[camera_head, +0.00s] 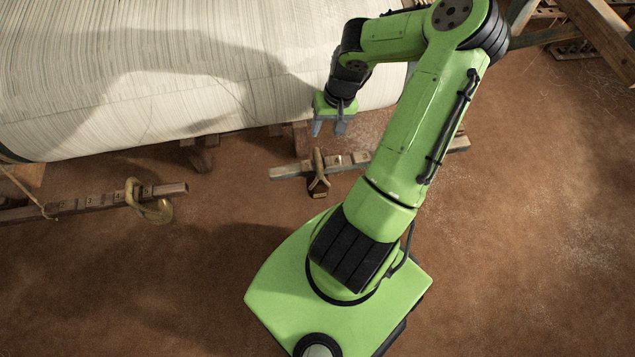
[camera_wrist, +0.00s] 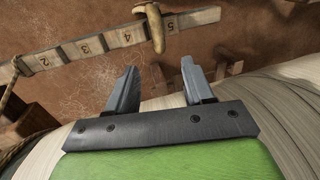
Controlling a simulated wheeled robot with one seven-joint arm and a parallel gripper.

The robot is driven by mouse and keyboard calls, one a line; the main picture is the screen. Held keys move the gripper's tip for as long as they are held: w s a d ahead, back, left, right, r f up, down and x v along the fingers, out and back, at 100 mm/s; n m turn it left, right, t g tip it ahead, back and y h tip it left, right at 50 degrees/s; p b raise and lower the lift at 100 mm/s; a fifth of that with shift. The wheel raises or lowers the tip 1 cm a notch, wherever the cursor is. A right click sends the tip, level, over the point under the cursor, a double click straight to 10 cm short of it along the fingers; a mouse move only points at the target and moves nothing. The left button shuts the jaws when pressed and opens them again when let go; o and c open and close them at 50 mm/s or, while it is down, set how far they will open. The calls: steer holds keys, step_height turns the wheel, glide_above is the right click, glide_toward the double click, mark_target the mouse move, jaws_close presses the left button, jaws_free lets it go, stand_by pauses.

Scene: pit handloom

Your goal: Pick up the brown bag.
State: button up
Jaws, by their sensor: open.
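I cannot make out a brown bag in either view. My gripper (camera_head: 328,131) is open, with its fingers pointing down beside the front of the white cloth roll. In the wrist view the two grey fingers of my gripper (camera_wrist: 159,72) stand apart with nothing between them. Beyond them is a tan, curved object (camera_wrist: 156,25) lying across a numbered wooden bar (camera_wrist: 88,45). I cannot tell what this object is.
The large striped white roll (camera_head: 200,70) fills the upper left. One wooden bar (camera_head: 290,172) with a forked brown piece (camera_head: 319,175) is below my gripper. Another bar (camera_head: 95,201) with a yellowish looped piece (camera_head: 150,203) is at left. Brown floor (camera_head: 540,220) is open at right.

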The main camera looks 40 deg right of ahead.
mark_target(318, 153)
steer(key=f+b, duration=0.1)
steer(key=f, duration=0.3)
steer(key=w+a+f+b, duration=0.1)
steer(key=f+b, duration=0.1)
steer(key=f, duration=0.3)
steer(key=a+f+b, duration=0.1)
steer(key=f, duration=0.3)
steer(key=shift+w+f+b, duration=0.25)
steer(key=shift+f+b, duration=0.05)
steer(key=shift+b, duration=0.1)
steer(key=shift+r, duration=0.1)
jaws_close()
stand_by(0.4)
